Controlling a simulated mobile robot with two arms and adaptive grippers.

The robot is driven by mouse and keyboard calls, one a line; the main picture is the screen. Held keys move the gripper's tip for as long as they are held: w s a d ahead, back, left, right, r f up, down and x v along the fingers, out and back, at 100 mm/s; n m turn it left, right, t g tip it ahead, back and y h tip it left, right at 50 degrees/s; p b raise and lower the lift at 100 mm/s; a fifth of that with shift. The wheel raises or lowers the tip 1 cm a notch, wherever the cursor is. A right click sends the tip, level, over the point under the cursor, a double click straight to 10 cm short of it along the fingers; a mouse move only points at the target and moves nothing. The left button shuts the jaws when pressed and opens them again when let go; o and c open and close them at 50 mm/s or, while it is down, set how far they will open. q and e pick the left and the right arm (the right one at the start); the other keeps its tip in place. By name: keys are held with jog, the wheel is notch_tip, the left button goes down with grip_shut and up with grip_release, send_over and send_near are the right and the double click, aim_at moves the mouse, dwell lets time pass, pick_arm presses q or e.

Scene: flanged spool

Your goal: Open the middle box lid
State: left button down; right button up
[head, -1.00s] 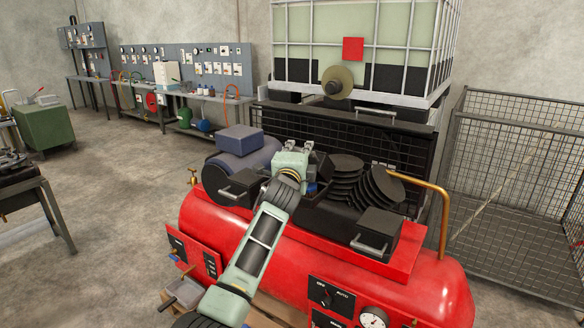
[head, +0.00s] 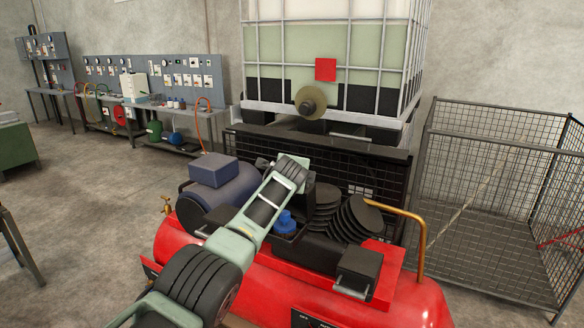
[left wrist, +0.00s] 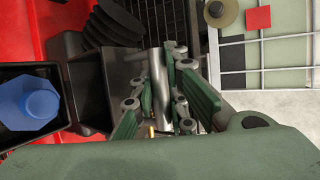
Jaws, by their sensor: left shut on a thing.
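The middle box (head: 284,241) is a dark open box on top of the red machine, and a blue flanged piece (head: 286,221) sits in it. In the left wrist view the blue piece (left wrist: 30,104) shows inside the dark walls. The dark lid (left wrist: 120,72) stands raised beside the opening. My left gripper (left wrist: 165,88) is shut on the lid's silver bar handle (left wrist: 156,85). In the head view my left arm hides the gripper and most of the lid. My right gripper is in neither view.
Another dark box (head: 358,270) with a handle stands to the right. Black ribbed discs (head: 352,222) and a brass pipe (head: 420,225) are close by. A blue motor with a box on top (head: 211,170) lies left. A black mesh fence (head: 340,178) stands behind.

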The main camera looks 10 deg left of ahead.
pick_arm(q)
jog(key=shift+w, duration=0.1)
dwell(0.4)
jog(key=c, duration=1.7)
grip_release()
jog(key=shift+c, duration=0.2)
jog(key=shift+d, duration=0.1)
jog(key=a+v, duration=0.1)
jog(key=v, duration=1.1)
jog(key=shift+d, duration=0.4)
jog(key=shift+r, duration=0.1)
